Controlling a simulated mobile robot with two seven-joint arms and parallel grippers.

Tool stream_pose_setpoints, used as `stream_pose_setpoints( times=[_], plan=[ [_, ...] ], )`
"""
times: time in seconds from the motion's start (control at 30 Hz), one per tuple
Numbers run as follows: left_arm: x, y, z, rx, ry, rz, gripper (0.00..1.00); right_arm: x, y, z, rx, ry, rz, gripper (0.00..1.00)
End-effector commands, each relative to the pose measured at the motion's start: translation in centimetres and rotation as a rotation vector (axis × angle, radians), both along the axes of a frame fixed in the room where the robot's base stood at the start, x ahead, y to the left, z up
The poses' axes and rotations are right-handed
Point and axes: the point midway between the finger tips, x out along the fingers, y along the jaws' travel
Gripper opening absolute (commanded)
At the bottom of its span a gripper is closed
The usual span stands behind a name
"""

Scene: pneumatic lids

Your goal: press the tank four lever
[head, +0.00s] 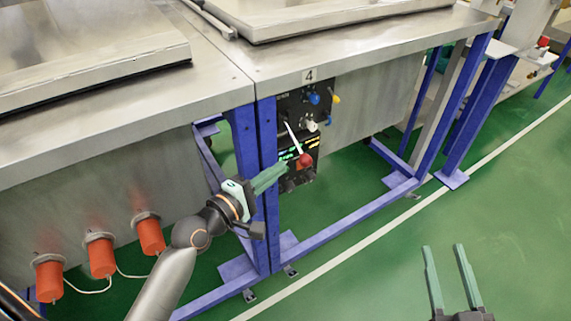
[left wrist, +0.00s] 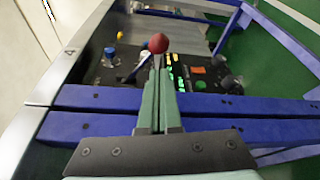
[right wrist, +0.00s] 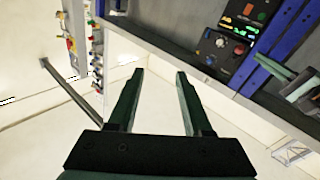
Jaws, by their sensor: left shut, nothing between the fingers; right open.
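The tank four control panel (head: 298,105) hangs under the steel table edge below the label 4 (head: 309,76). A white lever (head: 293,138) slants down across it to a red ball knob (head: 305,160). My left gripper (head: 284,168) is shut and empty, just left of the red knob. In the left wrist view the knob (left wrist: 158,43) appears right beyond the shut fingertips (left wrist: 160,62); whether they touch cannot be told. My right gripper (head: 442,247) is open and empty above the green floor, away from the panel. The panel also shows in the right wrist view (right wrist: 222,46).
Blue table legs (head: 268,180) stand close beside my left gripper. Blue and yellow knobs (head: 314,98) and lit indicators sit on the panel. Orange cylinders (head: 102,258) hang under the left table. The green floor (head: 370,270) at front right is clear.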

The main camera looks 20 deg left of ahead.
Motion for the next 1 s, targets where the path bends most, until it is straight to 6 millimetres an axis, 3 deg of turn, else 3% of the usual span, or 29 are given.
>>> stream_pose_setpoints(
  times=[0.1,0.3,0.77,0.9,1.0],
  plan=[
    [1.6,-0.6,-0.1,-0.002,-0.002,0.001,0.0,-0.1,0.1,1.3,-0.001,-0.059,0.008,0.5],
    [3.0,-1.1,-0.3,-0.001,0.0,0.0,0.0,-0.3,0.2,2.8,0.0,-0.119,0.015,0.5],
    [3.2,-1.1,-0.2,-0.001,0.001,0.0,0.0,-0.3,0.2,3.1,0.001,-0.126,0.016,0.5],
    [3.1,-1.2,-0.1,-0.006,0.005,0.0,0.0,-0.2,0.1,2.9,0.002,-0.105,0.013,0.5],
    [3.1,-1.2,0.1,-0.013,0.011,0.0,0.0,0.0,0.0,-0.2,-0.002,0.01,-0.003,0.5]
  ],
)
